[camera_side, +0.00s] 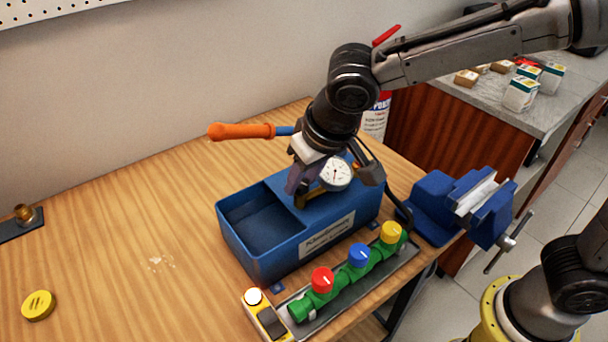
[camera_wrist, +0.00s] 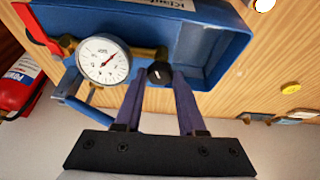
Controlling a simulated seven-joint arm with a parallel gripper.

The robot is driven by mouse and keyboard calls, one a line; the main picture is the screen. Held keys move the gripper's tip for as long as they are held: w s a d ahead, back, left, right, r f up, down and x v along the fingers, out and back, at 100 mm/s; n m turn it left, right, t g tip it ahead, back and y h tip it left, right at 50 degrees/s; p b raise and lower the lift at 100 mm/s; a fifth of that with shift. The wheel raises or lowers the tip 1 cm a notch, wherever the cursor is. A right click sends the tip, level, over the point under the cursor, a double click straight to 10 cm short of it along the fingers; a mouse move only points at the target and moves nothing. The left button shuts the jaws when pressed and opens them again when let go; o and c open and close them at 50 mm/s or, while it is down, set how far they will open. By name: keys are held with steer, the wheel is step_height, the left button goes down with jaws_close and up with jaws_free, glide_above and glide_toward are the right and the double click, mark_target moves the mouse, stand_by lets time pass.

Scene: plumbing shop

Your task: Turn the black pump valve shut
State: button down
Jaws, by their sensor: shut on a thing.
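The black pump valve (camera_wrist: 159,73) is a small round knob with a white mark, on the brass fitting (camera_wrist: 143,53) of the blue test pump. My gripper (camera_wrist: 158,82) has its two purple fingers on either side of the knob and is shut on it. In the side view my gripper (camera_side: 297,180) reaches down over the pump from above, and the knob is hidden there. The white pressure gauge (camera_wrist: 104,60) stands beside the valve; it also shows in the side view (camera_side: 336,174). The pump's blue tank (camera_side: 268,255) stands on the wooden bench.
An orange-handled pump lever (camera_side: 241,131) sticks out behind my gripper. In front of the tank is a row of green valves with red (camera_side: 322,280), blue (camera_side: 359,255) and yellow (camera_side: 391,232) knobs. A blue vise (camera_side: 440,208) is to the right. The bench's left side is mostly clear.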

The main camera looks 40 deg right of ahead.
steer(key=m+h, duration=0.2)
steer(key=m, duration=0.3)
steer(key=shift+a, duration=0.15)
steer(key=shift+g, duration=0.3)
stand_by(0.3)
steer(key=c, duration=0.5)
jaws_free()
